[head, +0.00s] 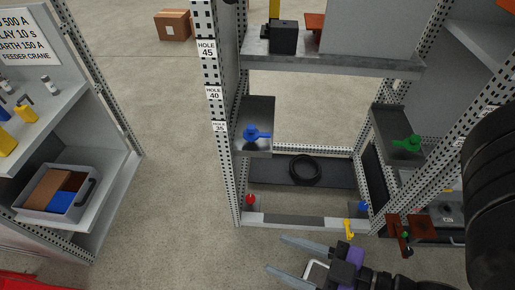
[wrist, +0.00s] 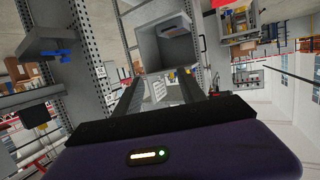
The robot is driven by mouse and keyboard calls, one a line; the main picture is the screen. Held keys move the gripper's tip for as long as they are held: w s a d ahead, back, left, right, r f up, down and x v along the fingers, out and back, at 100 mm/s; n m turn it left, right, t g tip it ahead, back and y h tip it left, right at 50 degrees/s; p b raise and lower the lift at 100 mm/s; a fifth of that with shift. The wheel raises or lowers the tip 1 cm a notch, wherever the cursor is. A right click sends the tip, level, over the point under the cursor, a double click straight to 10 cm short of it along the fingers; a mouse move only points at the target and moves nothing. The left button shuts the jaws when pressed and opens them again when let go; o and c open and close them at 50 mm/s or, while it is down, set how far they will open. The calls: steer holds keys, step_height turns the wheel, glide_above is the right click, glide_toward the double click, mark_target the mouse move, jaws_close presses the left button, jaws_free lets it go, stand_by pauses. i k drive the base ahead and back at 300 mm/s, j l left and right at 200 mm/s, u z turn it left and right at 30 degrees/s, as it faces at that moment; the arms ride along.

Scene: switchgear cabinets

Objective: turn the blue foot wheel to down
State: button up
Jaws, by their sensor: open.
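A small blue round part (head: 362,206) sits low at the right foot of the open cabinet frame, partly hidden behind the front rail and the yellow lever; its setting is too small to tell. A larger blue handle (head: 252,133) with a side lever sits on a grey plate on the left post. A blue handle on a grey bracket also shows at the upper left of the wrist view (wrist: 50,54). My gripper (head: 274,253) is open and empty, in front of the frame's bottom rail, pointing left. Its two fingers (wrist: 161,77) are apart in the wrist view.
A red part (head: 250,199) sits at the frame's left foot. A yellow lever (head: 349,229) is on the front rail, close to my gripper. A green handle (head: 408,143) is on the right plate. A black cable coil (head: 304,170) lies inside.

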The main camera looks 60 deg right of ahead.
mark_target(363, 205)
steer(key=z, duration=1.35)
steer(key=k+j+z, duration=0.15)
steer(key=k+z, duration=0.75)
steer(key=k+l, duration=0.1)
steer(key=i+j, duration=0.6)
steer(key=i+j+u, duration=0.1)
steer(key=i+j, duration=0.45)
steer(key=i, duration=0.15)
